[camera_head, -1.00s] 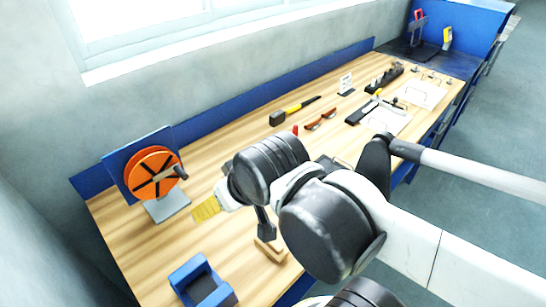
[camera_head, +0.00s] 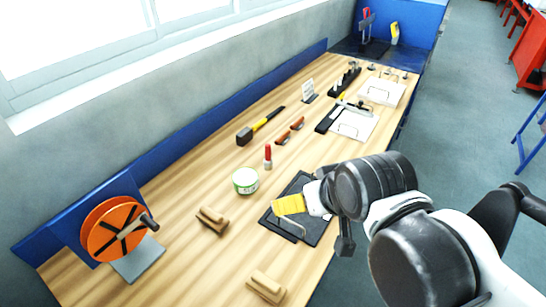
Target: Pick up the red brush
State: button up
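A small upright object with a red top and a greyish lower part (camera_head: 267,157), which looks like the red brush, stands on the wooden bench just behind a white and green tub.
The white and green tub (camera_head: 245,181) stands between the red object and a wooden block (camera_head: 212,219). Another block (camera_head: 266,287) lies at the front. An orange reel (camera_head: 113,230) stands left. A hammer (camera_head: 259,126) and red-brown tools (camera_head: 289,131) lie behind.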

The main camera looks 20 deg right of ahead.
aim_at(268, 162)
jog(key=i+l+u, duration=0.25)
jog(key=l+u, duration=0.2)
jog(key=l, duration=0.25)
jog(key=i+l+u, duration=0.1)
jog(key=l+u, duration=0.35)
jog(key=l, duration=0.25)
jog(key=l+u, duration=0.45)
jog(key=l, duration=0.3)
